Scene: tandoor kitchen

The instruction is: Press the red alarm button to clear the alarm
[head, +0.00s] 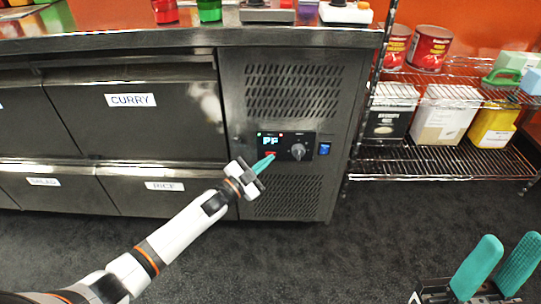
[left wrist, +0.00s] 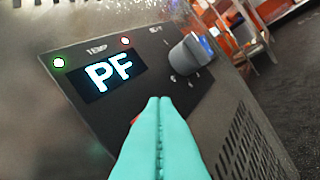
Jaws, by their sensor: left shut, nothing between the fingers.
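The black control panel (head: 307,155) on the steel counter's front has a lit display (head: 270,141) reading "PF", also clear in the left wrist view (left wrist: 112,72). A red button (head: 271,153) sits below the display; in the left wrist view only a sliver of red (left wrist: 137,119) shows beside my fingers. My left gripper (head: 270,158) is shut and empty, its teal fingertips at the red button. The fingertips (left wrist: 159,99) hide most of the button, so contact cannot be told. My right gripper (head: 510,240) is open and empty at the bottom right.
A grey knob (head: 298,151) and a blue switch (head: 325,149) are right of the display. A small red light (left wrist: 125,41) and a green light (left wrist: 59,62) are lit above it. Drawers (head: 130,115) lie left, a wire shelf (head: 450,160) right. The dark floor in front is clear.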

